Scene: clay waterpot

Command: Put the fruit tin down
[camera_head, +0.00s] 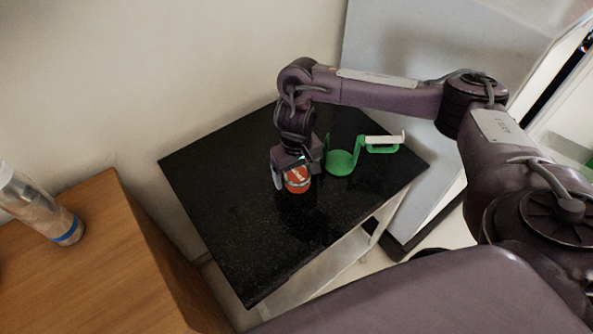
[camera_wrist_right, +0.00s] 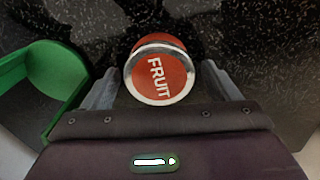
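The fruit tin (camera_head: 298,180) is a small red can with a silver rim, and it appears to stand upright on the black tabletop (camera_head: 240,240). In the right wrist view its red lid (camera_wrist_right: 160,76), marked FRUIT, faces the camera. My right gripper (camera_head: 296,175) is above the tin with one finger on each side of it. In the wrist view a narrow gap shows between the tin and each finger, so the gripper (camera_wrist_right: 160,78) looks open around it. The tin's base is hard to make out in the wrist view. My left gripper is not in view.
A green stand (camera_head: 341,162) with a raised arm and a white-topped end is just right of the tin. A wooden cabinet (camera_head: 90,250) with a clear bottle (camera_head: 40,208) is at left. The table's front half is clear. A grey appliance (camera_head: 430,40) stands behind at right.

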